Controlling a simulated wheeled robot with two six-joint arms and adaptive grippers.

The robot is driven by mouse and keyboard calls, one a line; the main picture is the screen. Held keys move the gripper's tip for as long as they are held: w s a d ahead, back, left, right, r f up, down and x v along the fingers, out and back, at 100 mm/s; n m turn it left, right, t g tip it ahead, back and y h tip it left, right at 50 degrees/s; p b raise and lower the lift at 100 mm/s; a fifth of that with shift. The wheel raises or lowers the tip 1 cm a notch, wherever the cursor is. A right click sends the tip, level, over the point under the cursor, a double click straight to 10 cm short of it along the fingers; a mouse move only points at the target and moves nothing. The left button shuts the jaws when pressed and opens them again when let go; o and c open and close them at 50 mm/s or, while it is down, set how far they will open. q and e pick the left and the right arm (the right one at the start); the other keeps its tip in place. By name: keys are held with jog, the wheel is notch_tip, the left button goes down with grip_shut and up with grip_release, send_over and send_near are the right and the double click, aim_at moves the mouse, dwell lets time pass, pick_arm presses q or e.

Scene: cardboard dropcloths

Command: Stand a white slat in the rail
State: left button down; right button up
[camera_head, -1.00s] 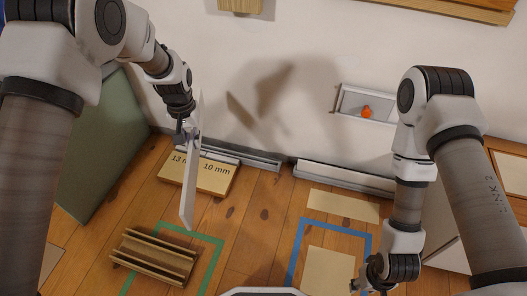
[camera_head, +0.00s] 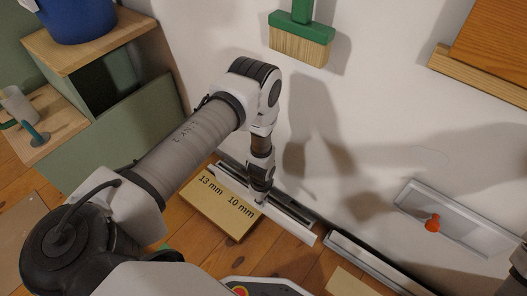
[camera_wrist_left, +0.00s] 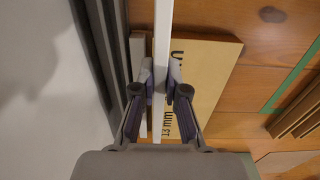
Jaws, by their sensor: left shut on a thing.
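My left gripper (camera_head: 257,198) is shut on a long white slat (camera_head: 295,229), low down near the foot of the wall. In the left wrist view the slat (camera_wrist_left: 163,35) runs between the two fingertips (camera_wrist_left: 160,88). The grey grooved rail (camera_head: 291,207) lies along the wall base, roughly parallel to the slat. In the left wrist view the dark grooves of the rail (camera_wrist_left: 103,50) are left of the slat, so the slat is beside it. I cannot tell whether they touch.
A wooden board marked 13 mm and 10 mm (camera_head: 217,209) lies in front of the slat. Another pale rail-like piece (camera_head: 360,265) continues along the wall to the right. A grey wall tray (camera_head: 465,225) holds an orange object (camera_head: 432,223). A green-and-wood brush (camera_head: 300,45) hangs above.

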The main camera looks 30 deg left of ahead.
pick_arm(q)
jog(key=w+a+f+b, duration=0.1)
jog(key=w+a+b, duration=0.1)
jog(key=w+a+f+b, duration=0.1)
jog(key=w+f+b, duration=0.1)
jog(key=w, duration=0.1)
jog(key=w+a+f+b, duration=0.2)
jog(key=b, duration=0.1)
jog(key=shift+w+a, duration=0.3)
jog(key=shift+w, duration=0.05)
jog(key=shift+r, duration=0.3)
jog(key=c, duration=1.6)
grip_release()
jog(key=shift+f, duration=0.25)
jog(key=shift+c, duration=0.2)
jog(key=o, duration=0.4)
jog(key=shift+o, duration=0.2)
jog(key=shift+r, duration=0.1)
